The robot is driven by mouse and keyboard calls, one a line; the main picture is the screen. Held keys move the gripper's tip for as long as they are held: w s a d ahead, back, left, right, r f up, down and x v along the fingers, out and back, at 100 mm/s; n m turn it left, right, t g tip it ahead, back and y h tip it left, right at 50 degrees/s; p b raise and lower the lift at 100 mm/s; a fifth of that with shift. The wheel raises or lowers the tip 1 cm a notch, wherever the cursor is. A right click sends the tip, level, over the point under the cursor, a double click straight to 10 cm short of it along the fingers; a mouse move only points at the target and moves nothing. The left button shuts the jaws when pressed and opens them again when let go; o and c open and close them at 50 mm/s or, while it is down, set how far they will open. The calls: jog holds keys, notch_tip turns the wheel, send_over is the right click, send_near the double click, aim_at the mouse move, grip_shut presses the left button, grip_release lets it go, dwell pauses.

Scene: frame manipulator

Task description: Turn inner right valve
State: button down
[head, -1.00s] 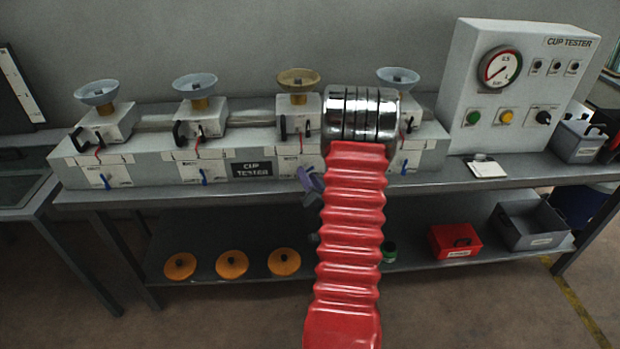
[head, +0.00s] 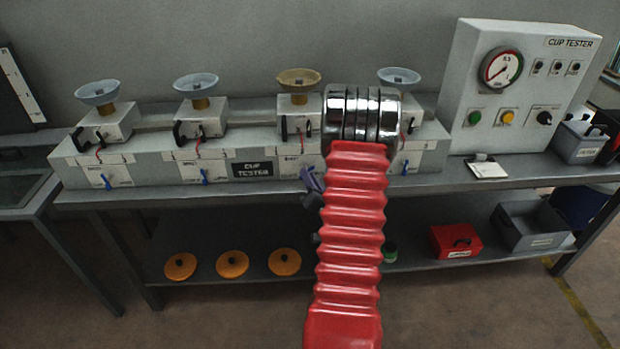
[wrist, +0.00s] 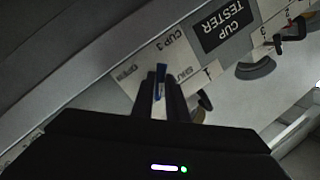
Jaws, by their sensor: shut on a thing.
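The blue valve handle (wrist: 161,83) sits between the two dark fingers of my gripper (wrist: 160,92) in the wrist view. My gripper is shut on it, in front of a white label reading CUP and OPEN. The third station, with a tan cup (head: 299,77), is the inner right one. Blue handles show at the first (head: 107,182), second (head: 204,176) and fourth (head: 405,166) stations.
The CUP TESTER sign (head: 253,170) is left of the third station. Black levers (head: 179,133) stick out from the station blocks. A gauge panel (head: 516,90) stands at the right of the bench. The lower shelf holds orange discs (head: 232,264) and a red box (head: 455,240).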

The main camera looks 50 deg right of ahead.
jog(key=shift+s, duration=0.1)
jog(key=shift+a+r+n+g, duration=0.1)
jog(key=shift+n+g, duration=0.55)
jog(key=shift+n, duration=1.15)
jog(key=shift+a+n+g, duration=0.1)
jog(key=shift+n+g, duration=0.55)
jog(key=shift+n, duration=1.15)
jog(key=c, duration=1.7)
grip_release()
jog(key=shift+r, duration=0.1)
jog(key=shift+c, duration=0.2)
